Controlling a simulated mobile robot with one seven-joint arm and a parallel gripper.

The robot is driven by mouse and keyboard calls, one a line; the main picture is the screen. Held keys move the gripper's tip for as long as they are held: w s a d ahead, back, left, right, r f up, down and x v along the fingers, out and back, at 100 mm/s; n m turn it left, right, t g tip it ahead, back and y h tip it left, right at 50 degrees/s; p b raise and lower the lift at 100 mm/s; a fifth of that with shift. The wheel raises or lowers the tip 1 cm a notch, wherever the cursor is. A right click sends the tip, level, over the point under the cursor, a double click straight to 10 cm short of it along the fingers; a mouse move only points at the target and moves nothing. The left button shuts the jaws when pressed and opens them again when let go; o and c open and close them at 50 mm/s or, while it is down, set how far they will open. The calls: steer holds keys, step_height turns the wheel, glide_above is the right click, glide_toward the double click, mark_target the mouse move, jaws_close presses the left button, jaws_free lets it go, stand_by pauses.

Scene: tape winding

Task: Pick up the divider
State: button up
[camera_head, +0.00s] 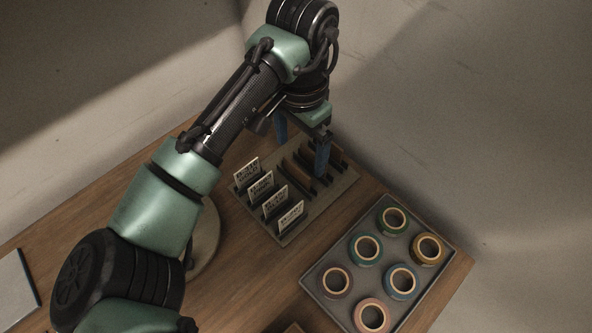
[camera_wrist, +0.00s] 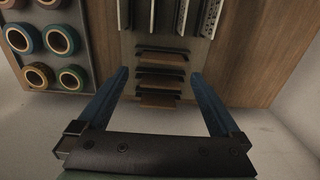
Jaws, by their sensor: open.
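A grey rack (camera_head: 321,200) stands on the wooden table. Thin brown dividers (camera_head: 297,173) stand in dark slots in its back right half. The wrist view shows several brown dividers (camera_wrist: 160,82) between black slot rails, midway between my fingers. My gripper (camera_head: 301,160) is open, with its two blue fingers spread apart over that end of the rack. It also shows in the wrist view (camera_wrist: 159,73) with nothing between its fingertips that it grips. The fingers' exact height above the dividers is hard to tell.
White printed cards (camera_head: 290,217) stand in the rack's front left half. A grey tray (camera_head: 318,282) of several tape rolls (camera_head: 401,281) lies to the right. A round pale object (camera_head: 205,238) is partly hidden behind my arm. A pale flat panel (camera_head: 15,290) lies at far left.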

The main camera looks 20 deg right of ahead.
mark_target(297, 168)
steer(key=f, duration=0.6)
steer(key=shift+w+a+f, duration=0.1)
steer(key=shift+a+f, duration=0.1)
steer(key=shift+a, duration=0.05)
steer(key=shift+c, duration=0.2)
steer(key=c, duration=1)
step_height(297, 168, up, 10)
steer(key=shift+r, duration=0.1)
